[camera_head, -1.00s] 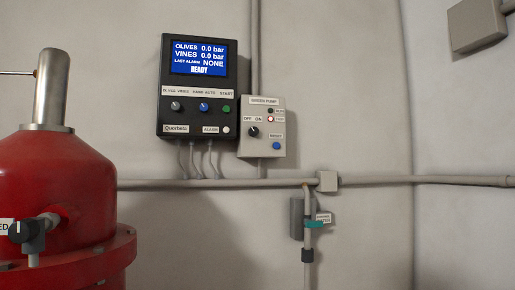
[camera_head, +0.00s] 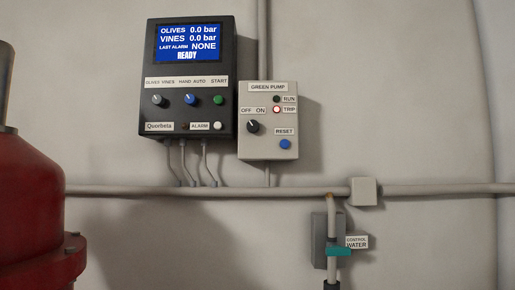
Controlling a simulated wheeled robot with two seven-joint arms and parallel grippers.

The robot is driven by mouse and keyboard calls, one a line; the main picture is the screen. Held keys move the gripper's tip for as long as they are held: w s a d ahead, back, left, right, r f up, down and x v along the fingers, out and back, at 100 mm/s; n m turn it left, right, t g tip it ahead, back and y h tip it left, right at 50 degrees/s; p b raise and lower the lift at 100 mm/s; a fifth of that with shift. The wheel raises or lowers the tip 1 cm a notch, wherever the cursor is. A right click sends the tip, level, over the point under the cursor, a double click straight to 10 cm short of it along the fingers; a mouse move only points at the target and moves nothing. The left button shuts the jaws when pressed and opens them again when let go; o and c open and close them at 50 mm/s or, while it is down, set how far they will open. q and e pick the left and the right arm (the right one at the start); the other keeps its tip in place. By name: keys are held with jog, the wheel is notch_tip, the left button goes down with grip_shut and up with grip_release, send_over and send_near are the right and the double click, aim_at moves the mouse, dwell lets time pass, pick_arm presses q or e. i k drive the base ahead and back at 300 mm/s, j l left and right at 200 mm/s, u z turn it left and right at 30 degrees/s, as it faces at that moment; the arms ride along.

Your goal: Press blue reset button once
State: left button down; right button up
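The blue reset button (camera_head: 285,144) sits at the lower right of the grey pump box (camera_head: 268,149) on the wall, under a RESET label. The box is labelled GREEN PUMP. It has a dark RUN lamp (camera_head: 277,99), a TRIP lamp (camera_head: 277,110) with a red ring and pale centre, and a black OFF/ON knob (camera_head: 253,127). Neither of my grippers is in view, and nothing touches the button.
A black controller (camera_head: 187,112) with a blue screen reading READY hangs left of the pump box. A horizontal pipe (camera_head: 300,191) runs below both. A red tank (camera_head: 30,205) stands at the left.

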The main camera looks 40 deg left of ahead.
aim_at(284, 144)
jog(key=i+u, duration=0.2)
jog(key=i, duration=0.4)
jog(key=u, duration=1.4)
